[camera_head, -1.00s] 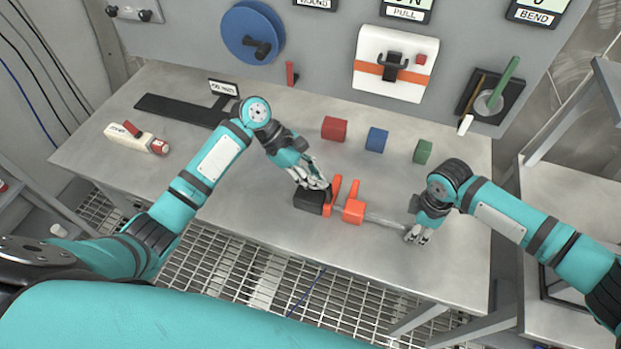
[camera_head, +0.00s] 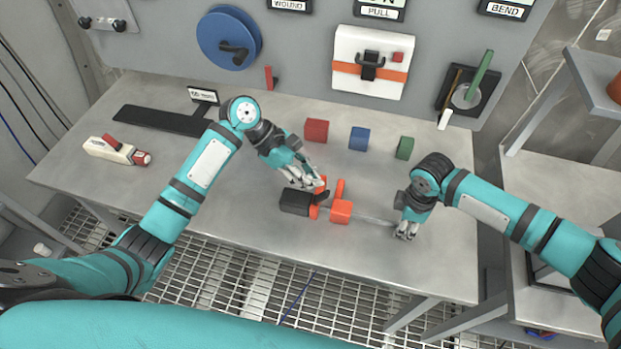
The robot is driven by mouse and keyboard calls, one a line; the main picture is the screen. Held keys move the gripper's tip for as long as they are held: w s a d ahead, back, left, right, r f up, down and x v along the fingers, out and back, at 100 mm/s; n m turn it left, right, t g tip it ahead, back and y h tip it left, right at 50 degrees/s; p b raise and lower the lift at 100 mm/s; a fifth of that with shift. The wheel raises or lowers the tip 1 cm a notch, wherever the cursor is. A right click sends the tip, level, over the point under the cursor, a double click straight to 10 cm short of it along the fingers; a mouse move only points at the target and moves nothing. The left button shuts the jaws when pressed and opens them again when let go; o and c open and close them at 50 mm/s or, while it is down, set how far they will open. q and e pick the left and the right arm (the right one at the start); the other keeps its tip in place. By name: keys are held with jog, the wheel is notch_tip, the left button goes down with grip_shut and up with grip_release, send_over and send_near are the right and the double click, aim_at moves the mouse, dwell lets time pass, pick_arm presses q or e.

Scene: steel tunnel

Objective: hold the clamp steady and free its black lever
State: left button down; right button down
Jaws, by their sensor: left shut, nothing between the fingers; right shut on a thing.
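The clamp lies across the front of the steel table, with a black handle (camera_head: 295,202) at its left end, orange jaw parts (camera_head: 341,211) in its middle and a grey bar (camera_head: 372,219) running right. A small black lever (camera_head: 322,197) shows beside the orange part next to the handle. My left gripper (camera_head: 316,187) is shut and empty, its fingertips right at the lever and the orange part; whether they touch cannot be told. My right gripper (camera_head: 406,235) points down and is shut on the bar's right end, which its fingers hide.
Red (camera_head: 316,130), blue (camera_head: 359,138) and green (camera_head: 405,148) blocks stand behind the clamp. A white and red tool (camera_head: 117,150) and a dark strip (camera_head: 160,120) lie at left. A panel with a blue reel (camera_head: 229,40) closes the back. The table's front edge is near the clamp.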

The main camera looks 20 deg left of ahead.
pick_arm(q)
jog(key=shift+r, duration=0.25)
jog(key=d+r, duration=0.3)
jog(key=r, duration=0.6)
jog(key=shift+d, duration=0.25)
jog(key=shift+r, duration=0.1)
pick_arm(e)
jog(key=c, duration=1)
grip_release()
